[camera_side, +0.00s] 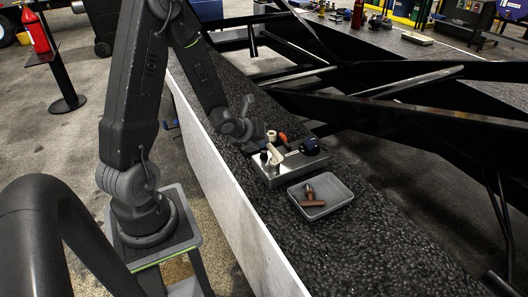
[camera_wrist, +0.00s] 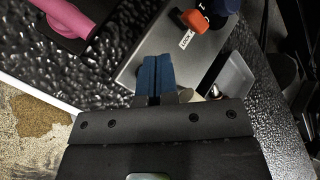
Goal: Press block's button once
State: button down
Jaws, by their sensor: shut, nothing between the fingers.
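The metal block (camera_side: 292,167) lies on the dark, rough surface in the side view, with several small parts on top. These include a dark round knob (camera_side: 310,147), cream pieces (camera_side: 271,135) and an orange-red part (camera_side: 283,138). In the wrist view the block (camera_wrist: 136,70) shows an orange part (camera_wrist: 192,20) and a small white label (camera_wrist: 187,39). I cannot tell which part is the button. My gripper (camera_wrist: 156,58) is shut and empty, its blue fingertips together over the block. Whether they touch it is unclear. The finger bases hide part of the block.
A grey tray (camera_side: 342,193) with brown pieces (camera_side: 310,197) stands just in front of the block. A pink cylinder (camera_wrist: 75,14) on a dark base is at the wrist view's upper left. Black steel beams (camera_side: 395,110) run behind the block. A pale side wall (camera_side: 235,190) edges the dark surface.

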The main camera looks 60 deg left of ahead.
aim_at(263, 151)
jog(key=shift+r, duration=0.15)
jog(key=shift+r, duration=2.45)
jog(key=shift+d+r+n, duration=0.15)
jog(key=shift+r+n, duration=0.15)
jog(key=shift+r, duration=0.05)
jog(key=s+d+r+n+g+y, duration=0.1)
jog(key=s+d+r+n+y, duration=0.15)
jog(key=d+r+n, duration=0.55)
jog(key=s+d+r+n+g+h, duration=0.2)
jog(key=s+d+r+n+h, duration=0.2)
jog(key=s+d+r+n, duration=0.3)
jog(key=s+d+n, duration=0.4)
jog(key=s+n, duration=0.2)
jog(key=n, duration=0.3)
jog(key=shift+d+r, duration=0.15)
